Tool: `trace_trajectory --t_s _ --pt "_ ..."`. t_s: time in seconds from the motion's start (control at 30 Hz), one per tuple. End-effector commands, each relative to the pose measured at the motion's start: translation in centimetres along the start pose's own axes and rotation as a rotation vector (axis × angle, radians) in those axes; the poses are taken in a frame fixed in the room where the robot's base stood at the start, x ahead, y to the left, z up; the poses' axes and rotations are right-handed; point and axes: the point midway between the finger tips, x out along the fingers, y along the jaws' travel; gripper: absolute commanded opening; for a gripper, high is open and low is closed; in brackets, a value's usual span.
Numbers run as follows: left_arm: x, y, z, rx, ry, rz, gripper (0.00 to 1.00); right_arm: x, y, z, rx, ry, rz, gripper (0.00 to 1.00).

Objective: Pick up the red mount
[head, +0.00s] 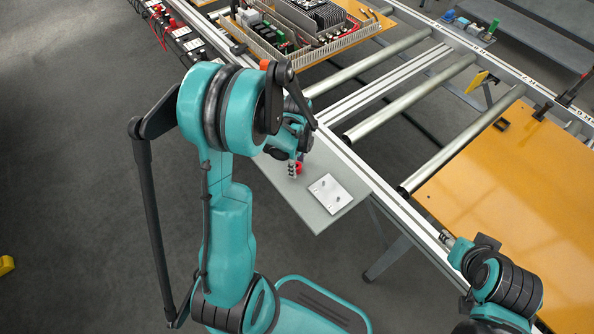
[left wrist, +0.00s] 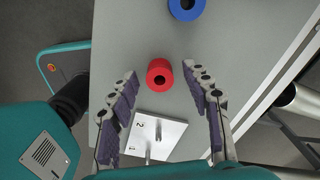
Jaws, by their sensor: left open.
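The red mount (left wrist: 160,75) is a short ring with a dark centre hole on the grey shelf. In the left wrist view it lies between the fingertips of my open left gripper (left wrist: 160,69), with gaps on both sides. In the head view the red mount (head: 298,169) shows only partly, beside and behind my left gripper (head: 294,163), which hangs over the shelf. My right arm shows at the lower right of the head view; its gripper end is too small and covered to read.
A blue ring (left wrist: 187,7) lies beyond the red mount. A pale plate (head: 330,194) with two pegs, marked 1 and 2, lies near it on the grey shelf (head: 318,222). Metal rails and rollers (head: 410,110) run alongside, with an orange board (head: 515,200) at right.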

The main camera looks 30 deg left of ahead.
Motion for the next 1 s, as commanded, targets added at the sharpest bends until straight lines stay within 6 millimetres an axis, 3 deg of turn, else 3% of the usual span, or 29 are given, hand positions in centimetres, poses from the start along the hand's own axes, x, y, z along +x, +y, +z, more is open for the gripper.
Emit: trace_trajectory --t_s 0.23,0.4,0.77,1.0 --pt "0.4 0.0 0.0 0.0 0.0 0.0 0.49 0.1 0.0 0.0 0.0 0.0 0.0 0.4" --pt "0.3 0.0 0.0 0.0 0.0 0.0 0.07 0.1 0.0 0.0 0.0 0.0 0.0 0.4" --pt "0.2 0.0 0.0 0.0 0.0 0.0 0.07 0.0 0.0 0.0 0.0 0.0 0.0 0.4" --pt "-2.0 0.0 0.0 0.0 0.0 0.0 0.07 -0.9 0.0 -0.7 0.0 0.0 0.0 0.4"
